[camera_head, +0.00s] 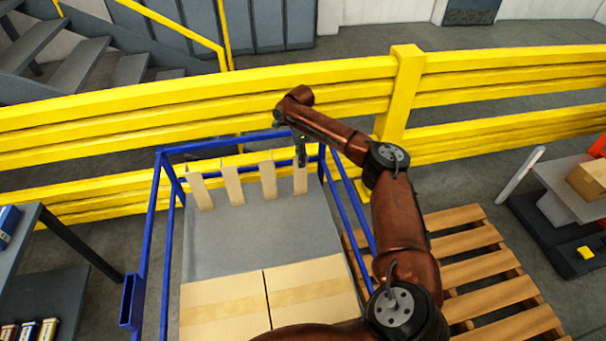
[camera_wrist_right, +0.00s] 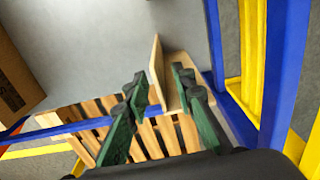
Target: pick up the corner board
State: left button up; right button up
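Several tan corner boards stand in a row along the far edge of a grey sheet in the blue-framed cart. The rightmost corner board (camera_head: 300,180) is just below my right gripper (camera_head: 301,150). In the right wrist view, this L-shaped corner board (camera_wrist_right: 157,72) shows between the two green fingers of the right gripper (camera_wrist_right: 160,92). The fingers are spread, one at each side of the board; whether either touches it I cannot tell. The other boards (camera_head: 233,180) stand to the left in the head view. My left gripper is not in view.
The cart's blue frame (camera_head: 153,235) has rails close around the boards. Cartons (camera_head: 225,305) lie at the cart's near end. A yellow guard rail (camera_head: 200,110) runs behind. A wooden pallet (camera_head: 490,262) lies to the right, and a dark shelf (camera_head: 75,243) stands left.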

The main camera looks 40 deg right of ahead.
jog(key=shift+s, duration=0.1)
grip_shut()
dwell(0.5)
